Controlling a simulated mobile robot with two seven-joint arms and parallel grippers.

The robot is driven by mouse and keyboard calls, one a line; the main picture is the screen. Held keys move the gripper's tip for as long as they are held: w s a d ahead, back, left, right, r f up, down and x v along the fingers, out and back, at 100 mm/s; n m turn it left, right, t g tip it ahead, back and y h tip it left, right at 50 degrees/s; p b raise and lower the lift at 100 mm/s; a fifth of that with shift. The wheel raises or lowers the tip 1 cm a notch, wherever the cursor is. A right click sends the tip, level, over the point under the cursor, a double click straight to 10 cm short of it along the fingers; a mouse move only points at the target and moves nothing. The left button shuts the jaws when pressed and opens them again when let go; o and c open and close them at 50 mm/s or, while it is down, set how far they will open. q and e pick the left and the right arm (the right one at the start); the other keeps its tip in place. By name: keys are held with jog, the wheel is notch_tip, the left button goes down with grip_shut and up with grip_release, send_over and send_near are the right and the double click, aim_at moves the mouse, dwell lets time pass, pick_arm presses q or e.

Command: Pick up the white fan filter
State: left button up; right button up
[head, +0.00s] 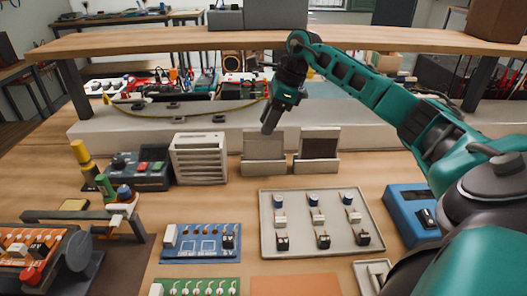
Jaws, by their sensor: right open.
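The white fan filter (199,158) is a pale, box-shaped piece with horizontal slats. It stands upright on the wooden table, left of centre in the head view. My right gripper (270,122) hangs down to the right of the filter and higher in the picture, in front of the pale ledge. It is apart from the filter and holds nothing that I can see. Its fingers overlap closely from this angle. My left gripper is not in view.
A dark control box (142,170) stands close to the filter's left side. Two small framed panels, one grey (264,146) and one dark (319,149), stand to its right. A tray (264,223) of switches and a blue board (201,256) lie nearer. A wooden shelf (190,40) spans above.

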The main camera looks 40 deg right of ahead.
aim_at(261, 139)
jog(key=shift+x, duration=2.8)
jog(key=shift+s+f, duration=0.15)
jog(key=shift+f, duration=0.2)
grip_shut()
